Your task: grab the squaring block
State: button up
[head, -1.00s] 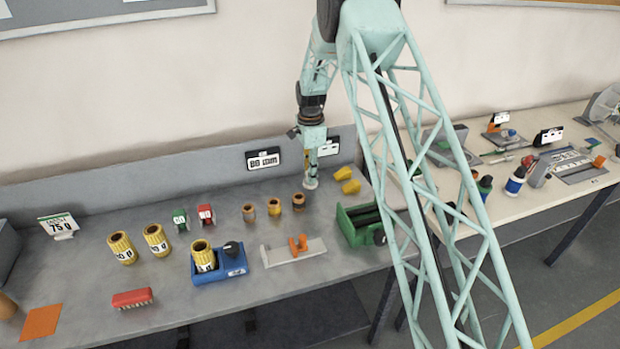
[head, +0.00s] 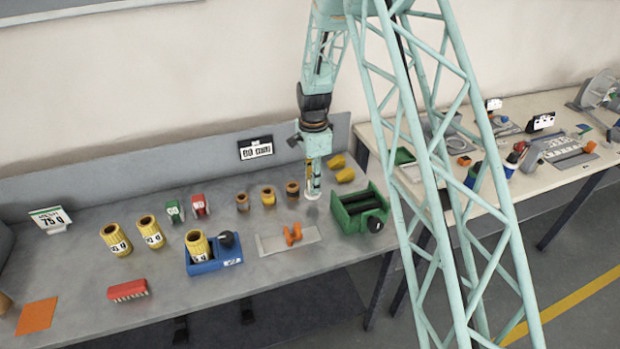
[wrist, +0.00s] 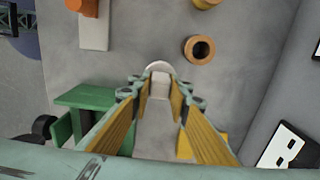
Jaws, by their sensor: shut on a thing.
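My gripper (head: 313,178) points down over the grey bench, between the rightmost brown ring and the green device. In the wrist view my gripper (wrist: 160,90) has its two yellow-padded fingers closed on a pale, whitish piece with a rounded far edge (wrist: 159,67). It is probably the squaring block, though its label and full shape are hidden by the fingers. Its pale lower end (head: 312,195) shows under the fingertips in the head view, at or just above the bench top; I cannot tell which.
A green device (head: 360,208) stands close at the right of the gripper. Brown rings (head: 292,188) stand at its left and yellow pieces (head: 345,175) behind it. A grey plate with an orange part (head: 288,239) lies in front. The wall panel (head: 215,165) runs behind.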

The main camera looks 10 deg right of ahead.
jog(key=shift+s+r, duration=0.1)
jog(key=shift+s, duration=0.85)
